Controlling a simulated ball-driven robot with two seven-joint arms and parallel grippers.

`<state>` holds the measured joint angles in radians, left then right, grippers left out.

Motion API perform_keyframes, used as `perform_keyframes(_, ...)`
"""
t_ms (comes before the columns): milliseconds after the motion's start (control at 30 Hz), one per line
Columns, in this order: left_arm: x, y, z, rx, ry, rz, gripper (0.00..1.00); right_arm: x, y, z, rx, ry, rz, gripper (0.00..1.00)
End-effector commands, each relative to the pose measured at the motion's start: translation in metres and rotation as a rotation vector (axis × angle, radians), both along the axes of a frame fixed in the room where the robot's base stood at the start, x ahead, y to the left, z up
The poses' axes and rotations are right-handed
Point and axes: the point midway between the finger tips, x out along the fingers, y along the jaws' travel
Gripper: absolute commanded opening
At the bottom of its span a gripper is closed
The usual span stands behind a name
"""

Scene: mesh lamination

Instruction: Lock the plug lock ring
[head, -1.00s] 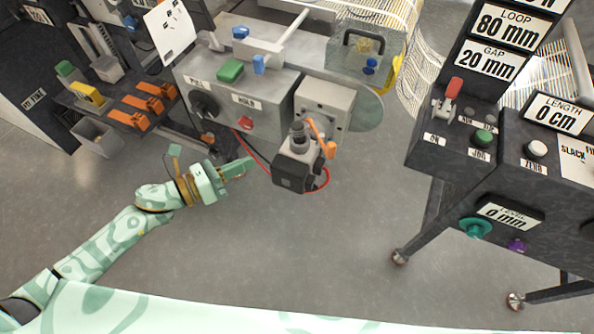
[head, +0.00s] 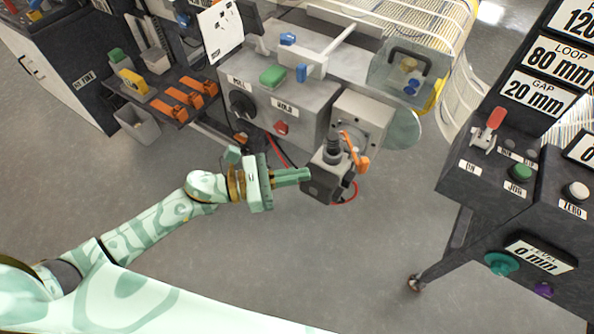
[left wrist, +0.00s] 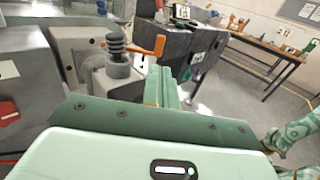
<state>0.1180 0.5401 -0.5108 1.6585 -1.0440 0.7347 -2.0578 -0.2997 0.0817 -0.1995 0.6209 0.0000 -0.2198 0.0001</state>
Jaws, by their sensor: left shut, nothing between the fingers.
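A dark plug block (head: 322,186) stands out from the front of the grey machine. It carries a ribbed grey collar (head: 333,152) with an orange lever (head: 356,152) beside it. I cannot tell which part is the lock ring. My left gripper (head: 308,175) is shut and empty, its fingertips at the block's left edge in the head view; I cannot tell whether they touch. In the left wrist view the fingers (left wrist: 182,80) lie to the right of the block (left wrist: 114,80), below the orange lever (left wrist: 150,45). The ribbed collar (left wrist: 116,44) stands upright there.
The grey machine (head: 310,112) has a black knob (head: 241,104) and a red button (head: 281,127). A red cable (head: 352,192) loops by the block. A dark control console (head: 487,182) stands right. Open floor lies in front. Part of my right arm (left wrist: 298,135) shows at the wrist view's edge.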

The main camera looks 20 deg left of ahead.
Motion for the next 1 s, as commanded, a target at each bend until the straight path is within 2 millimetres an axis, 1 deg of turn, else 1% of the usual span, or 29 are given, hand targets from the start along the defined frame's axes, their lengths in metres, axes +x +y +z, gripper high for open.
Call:
perform_keyframes(33,0.006,-0.010,0.002,-0.002,-0.003,0.000,0.00,0.000,0.002,0.001,0.002,0.000,-0.001,0.36)
perform_keyframes(200,0.022,-0.044,0.002,-0.002,-0.002,-0.001,0.00,0.000,0.005,0.003,0.005,0.000,-0.003,0.36)
perform_keyframes(300,0.031,-0.061,0.001,0.000,-0.001,-0.001,0.00,0.000,0.005,0.003,0.005,0.000,-0.003,0.36)
perform_keyframes(433,0.041,-0.080,0.001,0.000,-0.001,0.000,0.00,0.000,0.004,0.003,0.005,0.000,-0.003,0.36)
perform_keyframes(633,0.048,-0.094,0.000,0.000,0.000,0.000,0.00,0.000,0.003,0.003,0.004,0.000,-0.002,0.36)
perform_keyframes(1000,0.049,-0.095,0.000,0.000,0.001,0.001,0.00,0.000,0.000,0.003,0.000,0.000,0.001,0.36)
